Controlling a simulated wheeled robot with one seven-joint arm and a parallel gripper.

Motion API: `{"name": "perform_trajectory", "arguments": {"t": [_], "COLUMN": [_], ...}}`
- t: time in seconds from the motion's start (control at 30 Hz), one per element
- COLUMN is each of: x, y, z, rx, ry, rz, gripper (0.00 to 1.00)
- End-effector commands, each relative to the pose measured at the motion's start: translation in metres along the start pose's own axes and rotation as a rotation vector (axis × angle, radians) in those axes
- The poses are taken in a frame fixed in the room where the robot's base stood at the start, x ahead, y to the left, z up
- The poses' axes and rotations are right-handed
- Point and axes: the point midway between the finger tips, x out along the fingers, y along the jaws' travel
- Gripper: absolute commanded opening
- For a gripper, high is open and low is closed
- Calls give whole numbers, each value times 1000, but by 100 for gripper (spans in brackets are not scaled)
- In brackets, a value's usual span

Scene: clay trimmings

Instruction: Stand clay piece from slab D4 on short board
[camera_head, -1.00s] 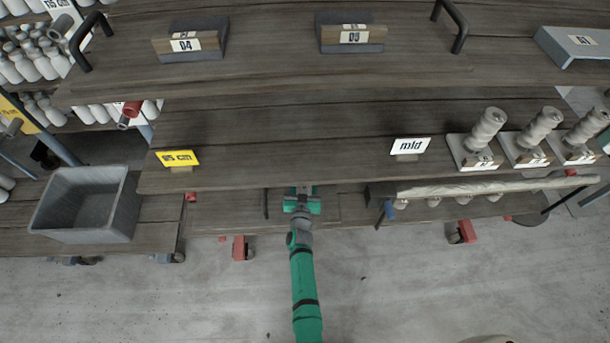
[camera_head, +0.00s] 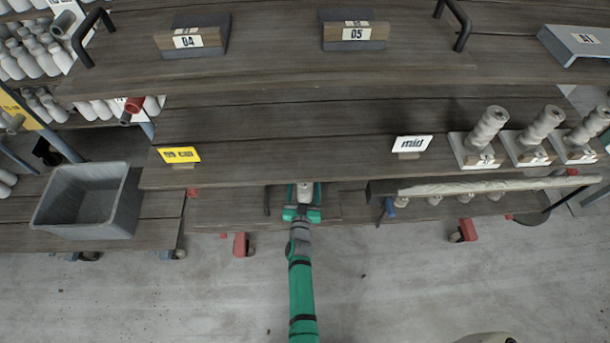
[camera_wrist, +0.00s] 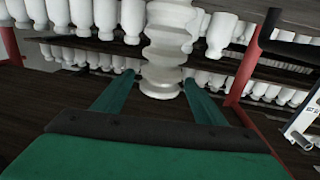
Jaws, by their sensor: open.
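A pale, ridged clay piece (camera_wrist: 168,48) stands upright between the fingers of my gripper (camera_wrist: 160,90) in the wrist view. In the head view the clay piece (camera_head: 305,189) shows just beyond my gripper (camera_head: 303,213), low at the shelf's front. My gripper is open, with a green finger on either side of the piece. The slab labelled D4 (camera_head: 212,22) is on the upper shelf at left and looks bare. I cannot tell for certain which surface is the short board; a low wooden board (camera_head: 328,206) lies under the piece.
Slab D5 (camera_head: 367,46) is right of D4. Several ridged pieces (camera_head: 490,128) stand on slabs at right, by a "mid" sign (camera_head: 411,144). A yellow sign (camera_head: 179,154) and a grey bin (camera_head: 66,211) are at left. The shelf edge (camera_head: 250,182) overhangs near my gripper.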

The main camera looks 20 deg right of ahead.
Motion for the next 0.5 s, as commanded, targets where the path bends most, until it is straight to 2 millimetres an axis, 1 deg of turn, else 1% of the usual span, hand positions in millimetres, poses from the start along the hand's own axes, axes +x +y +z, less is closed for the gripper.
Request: {"name": "perform_trajectory", "arguments": {"t": [0.03,0.2,0.4,0.5], "x": [-11,-41,-67,-74], "y": [0,0,0,0], "z": [1,1,0,0], "rx": [1,0,0,0], "ry": [-2,-2,-1,-1], "rz": [1,1,1,0], "gripper": [65,65,65,65]}}
